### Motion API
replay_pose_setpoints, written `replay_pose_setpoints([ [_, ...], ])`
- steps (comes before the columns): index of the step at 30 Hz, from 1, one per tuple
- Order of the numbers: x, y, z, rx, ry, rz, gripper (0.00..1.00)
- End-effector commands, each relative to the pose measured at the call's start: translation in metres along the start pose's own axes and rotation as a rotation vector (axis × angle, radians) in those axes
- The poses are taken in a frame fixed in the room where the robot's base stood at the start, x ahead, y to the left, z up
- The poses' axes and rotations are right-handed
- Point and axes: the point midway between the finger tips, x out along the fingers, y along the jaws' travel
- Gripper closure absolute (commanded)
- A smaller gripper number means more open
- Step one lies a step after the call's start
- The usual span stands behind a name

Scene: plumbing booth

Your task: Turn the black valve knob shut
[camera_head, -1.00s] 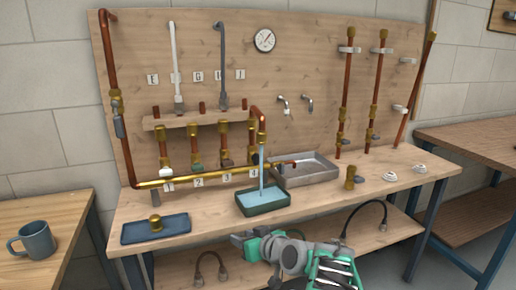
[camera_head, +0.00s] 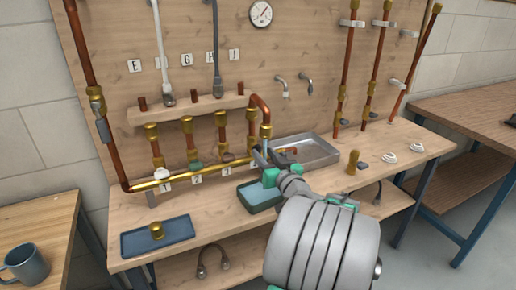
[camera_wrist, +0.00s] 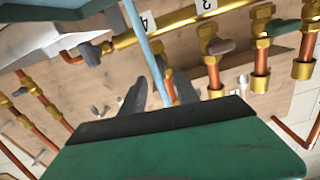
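A row of brass valves stands on the brass pipe. A dark grey-black knob (camera_head: 228,157) is on the valve by label 3; it also shows in the wrist view (camera_wrist: 220,46). The fourth valve's knob is hidden behind my gripper in the head view, and I cannot tell its colour. My gripper (camera_head: 271,158) is near the right end of the brass pipe, right of the dark knob. In the wrist view my gripper (camera_wrist: 147,88) has its two fingers apart. The water stream (camera_wrist: 144,45) passes in front of or between them. I see no knob clearly held.
A white knob (camera_head: 162,173) and a green knob (camera_head: 196,166) are on the valves to the left. A water tray (camera_head: 249,205) sits below my gripper. A grey metal basin (camera_head: 318,152) is to the right, and a blue tray (camera_head: 130,243) at front left.

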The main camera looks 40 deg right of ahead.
Motion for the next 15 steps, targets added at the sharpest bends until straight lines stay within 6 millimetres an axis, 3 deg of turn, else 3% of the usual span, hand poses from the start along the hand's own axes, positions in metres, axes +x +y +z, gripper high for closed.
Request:
replay_pose_setpoints([
  [6,0.028,-0.002,0.001,0.001,-0.002,-0.003,0.63],
  [13,0.030,-0.002,0.001,0.000,-0.002,-0.003,0.63],
  [15,0.030,-0.003,0.001,0.000,-0.002,-0.004,0.67],
])
